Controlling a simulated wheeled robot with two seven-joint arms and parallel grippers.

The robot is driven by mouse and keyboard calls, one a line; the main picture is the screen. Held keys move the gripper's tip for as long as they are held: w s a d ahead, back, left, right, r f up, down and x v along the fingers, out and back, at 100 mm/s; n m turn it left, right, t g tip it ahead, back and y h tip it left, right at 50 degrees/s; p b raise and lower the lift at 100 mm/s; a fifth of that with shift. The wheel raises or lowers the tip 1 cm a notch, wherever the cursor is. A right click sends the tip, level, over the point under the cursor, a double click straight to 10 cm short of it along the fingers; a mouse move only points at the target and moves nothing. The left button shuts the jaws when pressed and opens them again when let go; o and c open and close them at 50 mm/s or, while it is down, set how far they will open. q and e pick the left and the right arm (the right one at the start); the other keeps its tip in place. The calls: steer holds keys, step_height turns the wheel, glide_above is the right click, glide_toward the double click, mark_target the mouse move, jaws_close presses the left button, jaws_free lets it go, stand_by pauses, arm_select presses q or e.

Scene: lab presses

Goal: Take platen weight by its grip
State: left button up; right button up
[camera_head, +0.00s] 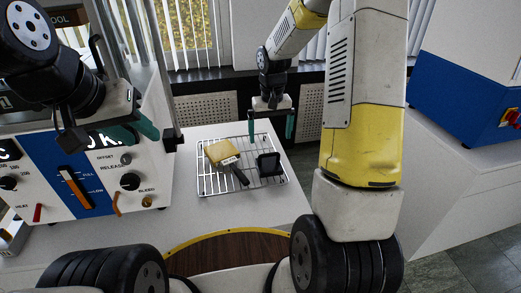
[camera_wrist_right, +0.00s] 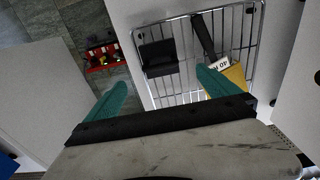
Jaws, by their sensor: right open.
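A black block with a raised part (camera_head: 270,164), which looks like the platen weight, sits on the right side of a wire rack (camera_head: 202,181). It also shows in the right wrist view (camera_wrist_right: 158,58), left of the middle of the rack. My right gripper (camera_head: 270,127) is open and empty, above the far side of the rack. In its wrist view the teal fingers (camera_wrist_right: 160,83) stand wide apart, with the block beyond the gap. My left gripper (camera_head: 134,128) is in front of the press panel; its teal fingers overlap in view, so their opening is unclear.
The rack stands on a white table (camera_head: 250,211). The press panel (camera_head: 92,185) stands at left, a blue-and-white machine (camera_head: 460,95) at right.

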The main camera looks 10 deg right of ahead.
mark_target(269, 156)
steer(key=f, duration=1.1)
steer(key=shift+w, duration=0.4)
steer(key=c, duration=1.6)
steer(key=shift+w+r, duration=0.1)
steer(key=shift+r, duration=0.05)
